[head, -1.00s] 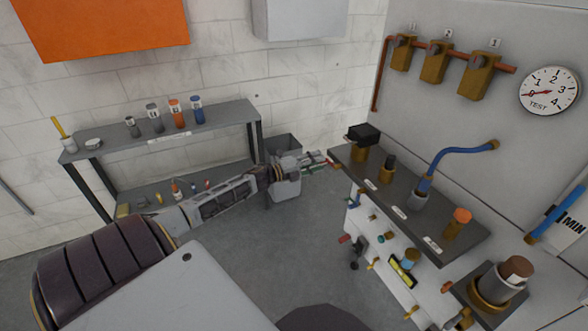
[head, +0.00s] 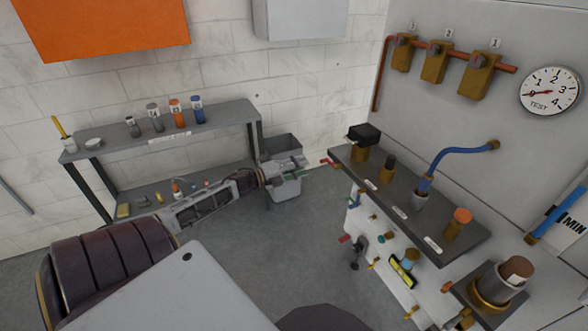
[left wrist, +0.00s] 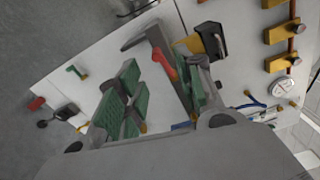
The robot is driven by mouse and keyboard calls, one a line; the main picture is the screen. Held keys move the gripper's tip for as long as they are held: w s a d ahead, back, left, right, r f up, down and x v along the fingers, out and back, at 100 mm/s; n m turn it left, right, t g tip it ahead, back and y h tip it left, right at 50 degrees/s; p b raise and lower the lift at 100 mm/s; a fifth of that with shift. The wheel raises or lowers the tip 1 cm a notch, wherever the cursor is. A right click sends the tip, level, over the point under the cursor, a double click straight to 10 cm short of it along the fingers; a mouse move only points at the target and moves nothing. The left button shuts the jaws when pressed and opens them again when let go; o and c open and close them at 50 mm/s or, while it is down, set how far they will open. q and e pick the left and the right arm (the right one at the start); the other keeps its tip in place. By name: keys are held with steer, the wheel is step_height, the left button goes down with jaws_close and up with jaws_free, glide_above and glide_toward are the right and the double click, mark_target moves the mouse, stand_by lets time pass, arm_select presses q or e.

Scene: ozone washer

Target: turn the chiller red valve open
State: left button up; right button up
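A red valve handle (head: 328,163) sticks out at the far left end of the dark-topped unit. It also shows in the left wrist view (left wrist: 164,65), lying beyond the gap between my fingers. My left gripper (head: 300,168) points right at that handle and stops short of it, with a small gap in the head view. In the left wrist view the green-padded fingers (left wrist: 163,92) are spread apart with nothing between them. A second red handle (head: 345,239) sits lower on the unit's white front. My right gripper is in neither view.
The unit's dark top (head: 400,200) carries brass fittings and a blue hose (head: 455,152). A grey bin (head: 284,185) stands behind my gripper. A shelf (head: 150,130) stands left.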

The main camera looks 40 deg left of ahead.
arm_select(q)
steer(key=shift+v, duration=1.1)
steer(key=shift+f, duration=0.1)
